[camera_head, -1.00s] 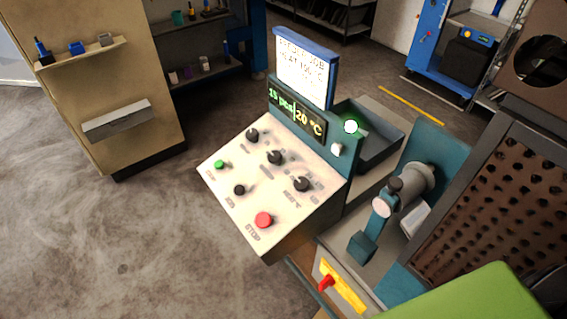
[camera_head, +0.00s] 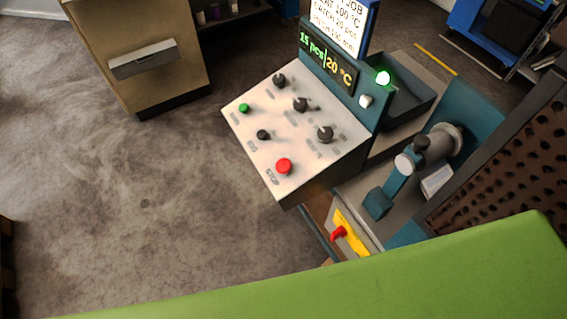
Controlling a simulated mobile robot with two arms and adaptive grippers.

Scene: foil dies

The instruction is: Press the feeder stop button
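The red button (camera_head: 284,166) sits on the lower front part of the slanted white control panel (camera_head: 300,182), above a label that reads STOP. The panel also has a small green button (camera_head: 243,108), a small black button (camera_head: 263,134) and black knobs (camera_head: 325,134). The display (camera_head: 328,62) above the panel reads "15 pcs" and "20 °C". A green lamp (camera_head: 383,78) is lit at the right of the display. Neither of my grippers is in view.
A large green surface (camera_head: 330,289) crosses the bottom of the view. A teal machine part (camera_head: 400,175) and a red switch on a yellow plate (camera_head: 338,234) are right of the panel. A beige cabinet (camera_head: 160,95) stands at the upper left. The floor left of the panel is clear.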

